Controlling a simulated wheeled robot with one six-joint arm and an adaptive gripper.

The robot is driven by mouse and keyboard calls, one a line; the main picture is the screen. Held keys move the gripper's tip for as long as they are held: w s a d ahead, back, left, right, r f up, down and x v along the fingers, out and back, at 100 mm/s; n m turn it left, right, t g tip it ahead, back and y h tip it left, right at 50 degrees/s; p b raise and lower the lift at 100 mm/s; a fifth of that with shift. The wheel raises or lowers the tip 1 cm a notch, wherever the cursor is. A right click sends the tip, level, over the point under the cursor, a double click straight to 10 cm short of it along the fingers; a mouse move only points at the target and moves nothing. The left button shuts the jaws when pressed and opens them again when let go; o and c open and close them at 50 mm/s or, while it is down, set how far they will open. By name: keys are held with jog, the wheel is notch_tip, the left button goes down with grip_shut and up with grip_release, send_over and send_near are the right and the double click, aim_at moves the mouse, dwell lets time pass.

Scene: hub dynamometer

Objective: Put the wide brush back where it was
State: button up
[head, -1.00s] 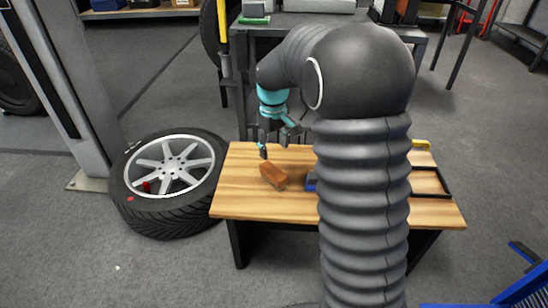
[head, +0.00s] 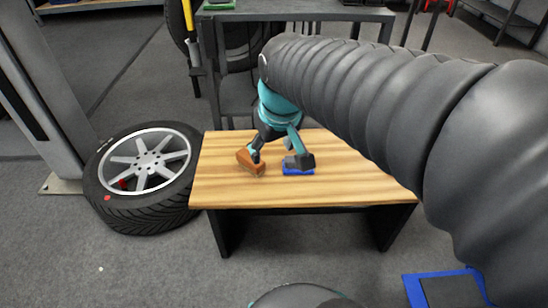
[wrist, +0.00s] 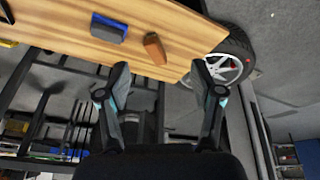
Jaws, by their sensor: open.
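A brown block-like piece (head: 249,168) and a blue piece with a dark grey part (head: 290,172) lie apart on the wooden bench. I cannot tell for sure which is the wide brush. My gripper (head: 279,158) is open and empty, its fingers spread; in the head view one finger overlaps the brown piece and the other the blue piece. In the wrist view, the brown piece (wrist: 154,49) shows beyond the gap between the open fingers (wrist: 160,75), with the blue piece (wrist: 109,28) to its left. Neither piece is held.
The wooden bench (head: 330,190) has clear top in front of the pieces. A wheel with tyre (head: 146,180) lies on the floor to its left. A dark metal frame (head: 235,60) stands behind. My arm hides the bench's right end.

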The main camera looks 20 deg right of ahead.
jog(key=s+f+m+t, duration=0.1)
jog(key=s, duration=0.8)
jog(key=shift+s+f+m+t, duration=0.3)
jog(key=shift+f+m+t, duration=0.05)
jog(key=shift+m+t, duration=0.05)
